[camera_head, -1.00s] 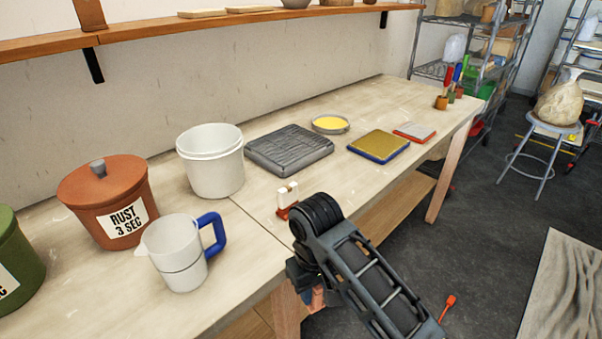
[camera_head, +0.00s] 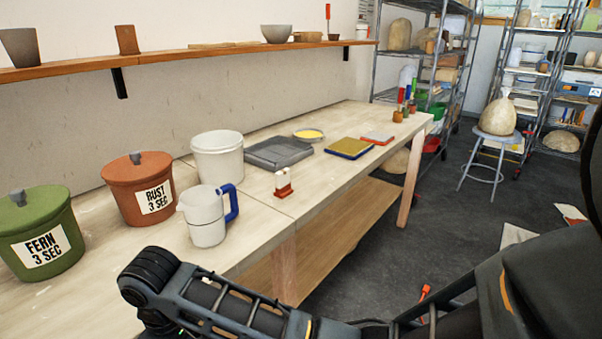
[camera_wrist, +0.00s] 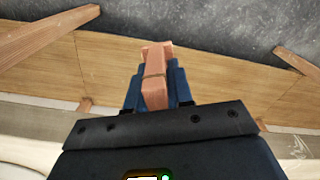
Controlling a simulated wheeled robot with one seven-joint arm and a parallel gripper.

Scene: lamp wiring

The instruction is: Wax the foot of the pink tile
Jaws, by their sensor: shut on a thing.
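The pink tile (camera_wrist: 155,65) shows in the wrist view, with a wider far end and a thin brownish line across it. My gripper (camera_wrist: 157,88) is shut on it, with blue fingers at its sides. In the head view the gripper and tile are hidden by my arm. A shallow round dish of yellow material (camera_head: 308,135), which looks like wax, sits on the bench towards the far end, well away from my arm.
On the bench (camera_head: 350,190) stand a rust pot (camera_head: 138,190), fern pot (camera_head: 40,235), white jug (camera_head: 206,218), white bucket (camera_head: 218,157), grey ridged slab (camera_head: 278,152), yellow-topped blue pad (camera_head: 349,148), red-edged pad (camera_head: 377,138) and small red-and-white piece (camera_head: 283,184). A shelf (camera_head: 190,58) runs above.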

